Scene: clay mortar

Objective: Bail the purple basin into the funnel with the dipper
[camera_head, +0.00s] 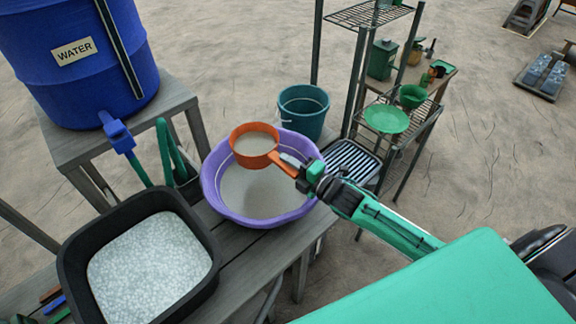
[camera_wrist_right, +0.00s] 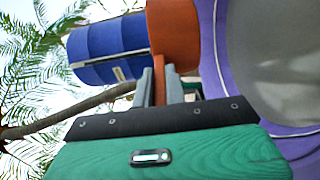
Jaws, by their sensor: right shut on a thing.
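The purple basin (camera_head: 213,193) stands on the wooden bench and holds a grey-tan liquid. The orange dipper (camera_head: 254,160) is over the basin's far side, its cup roughly level, with a similar grey-tan surface inside. My right gripper (camera_head: 297,170) is shut on the dipper's handle, above the basin's right part. In the right wrist view the gripper's fingers (camera_wrist_right: 160,88) clasp the orange handle, with the dipper's cup (camera_wrist_right: 173,35) beyond and the basin (camera_wrist_right: 222,60) to the right. A wide green dish-like thing (camera_head: 386,118), possibly the funnel, sits on the rack at the right. My left gripper is out of view.
A teal bucket (camera_head: 303,108) stands just behind the basin. A black tub (camera_head: 75,265) of pale granules is at front left. A blue water barrel (camera_head: 45,60) stands at back left. The metal rack (camera_head: 357,70) and a black ribbed tray (camera_head: 352,163) are right of the basin.

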